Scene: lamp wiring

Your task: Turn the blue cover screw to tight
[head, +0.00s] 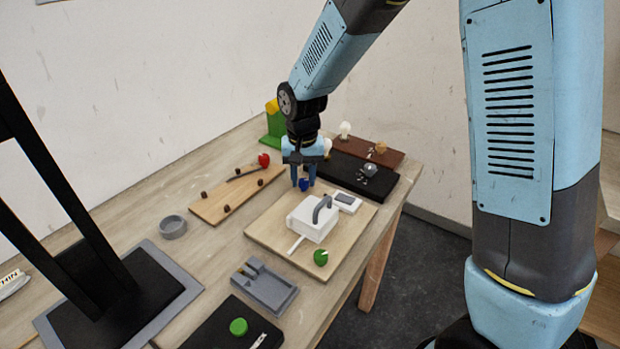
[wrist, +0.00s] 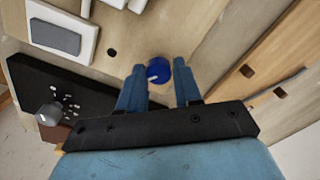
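The blue cover screw (head: 304,184) is a round knob on the light wooden board (head: 262,234), behind the white box (head: 312,218) with a grey curved handle. In the wrist view the blue screw (wrist: 158,71) shows a small white mark on its top. My gripper (head: 303,180) points down over the screw. In the wrist view my gripper (wrist: 159,68) is open, with one finger on each side of the screw. Narrow gaps seem to show between screw and fingers. The fingertips' exact height against the screw is hard to tell.
A green knob (head: 320,257) is at the board's front. A black board (head: 352,180) lies behind right; a peg board (head: 235,193) with a red-handled tool lies left.

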